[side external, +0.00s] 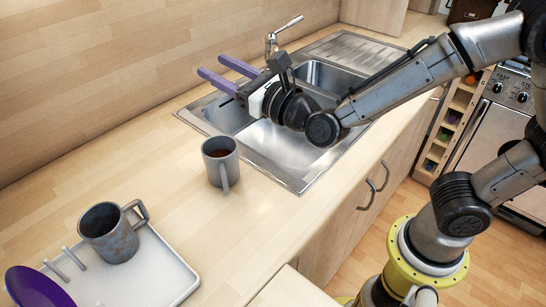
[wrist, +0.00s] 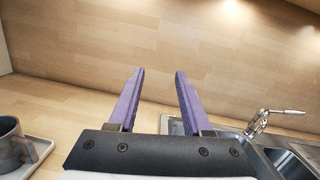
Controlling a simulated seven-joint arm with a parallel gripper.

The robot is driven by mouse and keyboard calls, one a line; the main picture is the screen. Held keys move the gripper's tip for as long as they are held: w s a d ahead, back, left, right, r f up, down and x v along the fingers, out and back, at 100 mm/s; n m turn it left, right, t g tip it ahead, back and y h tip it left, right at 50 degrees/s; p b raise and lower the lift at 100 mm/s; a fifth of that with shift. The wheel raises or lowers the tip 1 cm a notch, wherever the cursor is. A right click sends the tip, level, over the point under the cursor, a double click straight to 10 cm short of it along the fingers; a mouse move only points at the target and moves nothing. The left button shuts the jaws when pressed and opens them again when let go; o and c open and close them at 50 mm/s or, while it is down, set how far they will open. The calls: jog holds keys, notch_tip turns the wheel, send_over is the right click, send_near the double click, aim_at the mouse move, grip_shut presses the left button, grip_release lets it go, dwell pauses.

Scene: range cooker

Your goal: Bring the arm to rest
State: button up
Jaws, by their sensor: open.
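My gripper (side external: 220,72) is in the air above the left part of the sink in the side external view. Its two purple fingers point toward the wooden back wall. In the wrist view my gripper (wrist: 158,76) shows its fingers spread apart with nothing between them. Its fingers touch nothing that I can see.
A grey mug (side external: 220,163) with dark contents stands on the counter (side external: 150,165) left of the sink (side external: 290,160). A blue-grey mug (side external: 112,236) stands on a white tray (side external: 165,275) beside a purple plate (side external: 35,288). A tap (side external: 275,40) rises behind the sink.

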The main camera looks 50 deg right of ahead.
jog(key=s+d+r+n+g, duration=0.2)
jog(key=s+d+r+n, duration=0.2)
jog(key=d+r+n, duration=0.3)
jog(key=s+d+f+n+g, duration=0.2)
jog(key=s+d+n+g, duration=0.15)
jog(key=s+n, duration=0.4)
jog(key=s+d+f+n+g+h, duration=0.1)
jog(key=s+d+f+n+g, duration=0.2)
jog(key=s+f+n+g, duration=0.5)
jog(key=s+f+n, duration=0.5)
jog(key=s+n, duration=0.2)
jog(key=n, duration=0.4)
jog(key=shift+s+d+f, duration=0.2)
jog(key=shift+s+f, duration=0.1)
jog(key=shift+s, duration=0.1)
